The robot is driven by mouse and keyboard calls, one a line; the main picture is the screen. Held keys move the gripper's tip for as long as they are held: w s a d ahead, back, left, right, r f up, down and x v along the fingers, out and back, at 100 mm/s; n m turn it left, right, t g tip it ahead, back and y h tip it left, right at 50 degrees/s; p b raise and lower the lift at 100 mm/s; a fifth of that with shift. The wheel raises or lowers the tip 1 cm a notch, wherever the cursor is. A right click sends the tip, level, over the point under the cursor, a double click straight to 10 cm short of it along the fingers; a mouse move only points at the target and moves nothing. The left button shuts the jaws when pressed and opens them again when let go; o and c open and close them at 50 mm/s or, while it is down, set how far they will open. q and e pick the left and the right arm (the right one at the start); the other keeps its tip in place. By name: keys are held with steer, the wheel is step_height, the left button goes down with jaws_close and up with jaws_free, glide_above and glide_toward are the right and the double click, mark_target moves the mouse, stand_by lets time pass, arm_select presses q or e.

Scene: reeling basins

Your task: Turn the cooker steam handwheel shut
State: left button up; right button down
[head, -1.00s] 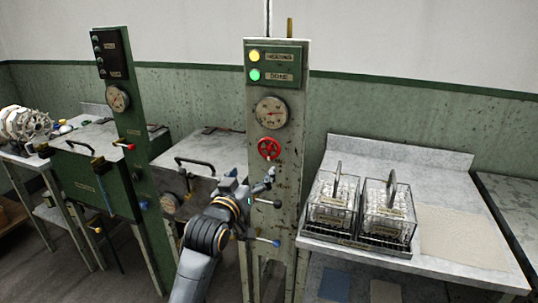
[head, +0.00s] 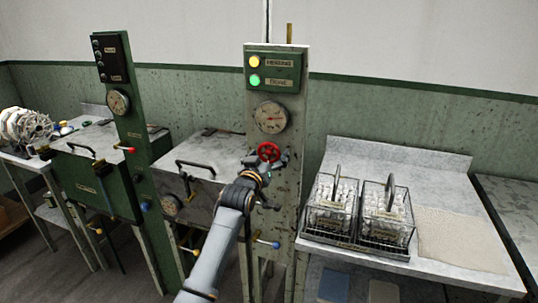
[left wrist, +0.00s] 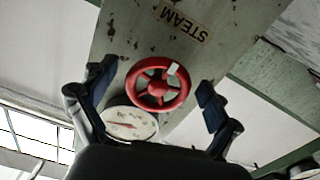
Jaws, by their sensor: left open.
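The red steam handwheel (head: 268,151) sits on the front of the tall green-grey cooker post (head: 289,185), below a round gauge (head: 270,117). My left gripper (head: 267,161) is right in front of the wheel and overlaps its lower part in the head view. In the left wrist view the handwheel (left wrist: 158,84) lies between my two open fingers, with a gap on each side. A pale mark shows on its rim, and a STEAM label (left wrist: 184,22) is on the panel. My right gripper is not in view.
Yellow and green lamps (head: 254,79) glow above the gauge. A lever with a blue knob (head: 275,244) sticks out below the wheel. Wire baskets of white pieces (head: 387,214) stand on the right table. A lidded basin (head: 190,165) stands left of the post.

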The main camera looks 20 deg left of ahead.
arm_select(q)
steer(key=c, duration=1.2)
steer(key=shift+o, duration=0.2)
